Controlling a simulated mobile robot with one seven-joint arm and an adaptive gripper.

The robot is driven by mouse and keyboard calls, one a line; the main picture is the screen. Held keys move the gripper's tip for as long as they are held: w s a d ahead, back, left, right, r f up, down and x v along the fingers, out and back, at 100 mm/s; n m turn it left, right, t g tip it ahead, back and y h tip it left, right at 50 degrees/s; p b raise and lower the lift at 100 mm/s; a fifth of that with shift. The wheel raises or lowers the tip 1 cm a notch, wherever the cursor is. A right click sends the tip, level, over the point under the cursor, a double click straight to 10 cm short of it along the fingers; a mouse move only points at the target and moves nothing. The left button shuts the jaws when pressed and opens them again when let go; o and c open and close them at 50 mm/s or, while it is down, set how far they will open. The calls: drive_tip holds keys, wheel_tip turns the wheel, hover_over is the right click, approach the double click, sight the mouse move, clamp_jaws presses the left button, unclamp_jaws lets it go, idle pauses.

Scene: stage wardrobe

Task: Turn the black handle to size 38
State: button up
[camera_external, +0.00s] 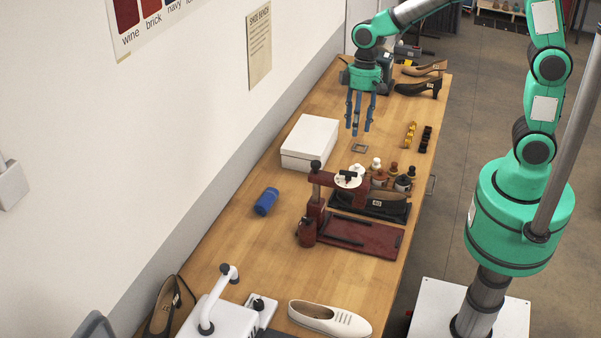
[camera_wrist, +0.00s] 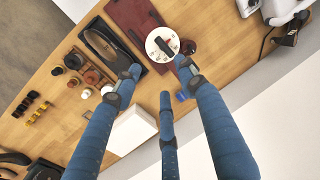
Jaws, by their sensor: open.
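A white round dial (camera_external: 341,183) with a small black handle (camera_external: 348,175) across its middle sits on top of a dark red press (camera_external: 316,200) on the wooden bench. In the wrist view the white dial (camera_wrist: 153,50) has dark marks around its rim, too small to read, and the black handle (camera_wrist: 164,46) lies slantwise over it. My gripper (camera_external: 360,128) hangs fingers down above the bench, behind the dial and apart from it. Its blue fingers (camera_wrist: 160,80) are spread and hold nothing. In the wrist view the dial lies just beyond the fingertips.
A white box (camera_external: 311,142) stands left of my gripper. Several small bottles (camera_external: 391,173) stand just behind the press. A blue cylinder (camera_external: 266,201) lies left of the press.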

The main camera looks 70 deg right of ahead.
sight(348, 175)
drive_tip(key=shift+w+a+f, duration=0.25)
drive_tip(key=shift+w+f, duration=0.2)
drive_tip(key=shift+w, duration=0.05)
drive_tip(key=a+f, duration=0.1)
drive_tip(key=f, duration=0.8)
drive_tip(key=a+f+p, duration=0.1)
drive_tip(key=f, duration=0.3)
drive_tip(key=shift+s+a+f, duration=0.15)
drive_tip(key=shift+a+f, duration=0.1)
drive_tip(key=shift+a, duration=0.05)
drive_tip(key=shift+c, duration=0.5)
clamp_jaws()
